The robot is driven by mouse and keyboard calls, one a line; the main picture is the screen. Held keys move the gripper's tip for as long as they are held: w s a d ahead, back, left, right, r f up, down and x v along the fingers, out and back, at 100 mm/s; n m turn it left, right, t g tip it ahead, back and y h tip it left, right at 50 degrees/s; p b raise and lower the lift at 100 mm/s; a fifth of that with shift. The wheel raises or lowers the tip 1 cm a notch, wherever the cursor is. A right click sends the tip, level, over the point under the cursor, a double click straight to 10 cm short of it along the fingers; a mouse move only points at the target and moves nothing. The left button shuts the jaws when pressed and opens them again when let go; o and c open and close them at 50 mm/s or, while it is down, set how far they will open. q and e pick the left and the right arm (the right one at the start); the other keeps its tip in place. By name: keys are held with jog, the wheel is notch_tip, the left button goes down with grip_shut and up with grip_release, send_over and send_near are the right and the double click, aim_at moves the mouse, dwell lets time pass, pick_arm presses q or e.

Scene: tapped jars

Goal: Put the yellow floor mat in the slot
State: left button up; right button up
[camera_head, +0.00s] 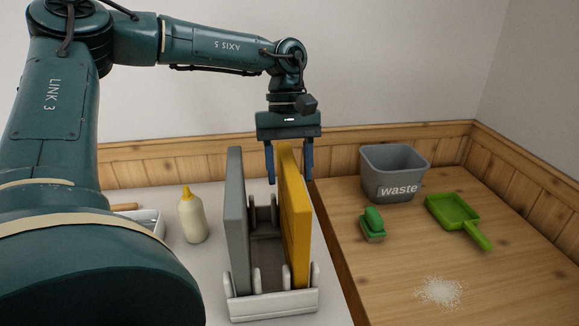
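The yellow floor mat (294,215) stands on edge, nearly upright, at the right side of a white rack (275,306). Its lower edge seems to be between the rack's right-hand posts, but how deep it sits cannot be told. My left gripper (289,180) is above the mat's far end, pointing down. Its two blue fingers are spread wider than the mat, one to each side, with a visible gap on both sides. My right gripper is not in view.
A grey panel (237,220) stands in the rack's left side; the middle is empty. A cream bottle (192,219) stands to the left. On the wooden counter (400,270) are a grey waste bin (393,165), green brush (373,225), green dustpan (453,210) and white powder (441,292).

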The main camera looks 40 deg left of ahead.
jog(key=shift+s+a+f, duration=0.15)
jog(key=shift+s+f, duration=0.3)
pick_arm(q)
jog(key=shift+w+a+r, duration=0.15)
jog(key=shift+r, duration=0.35)
jog(key=v, duration=1.2)
jog(key=shift+p, duration=0.45)
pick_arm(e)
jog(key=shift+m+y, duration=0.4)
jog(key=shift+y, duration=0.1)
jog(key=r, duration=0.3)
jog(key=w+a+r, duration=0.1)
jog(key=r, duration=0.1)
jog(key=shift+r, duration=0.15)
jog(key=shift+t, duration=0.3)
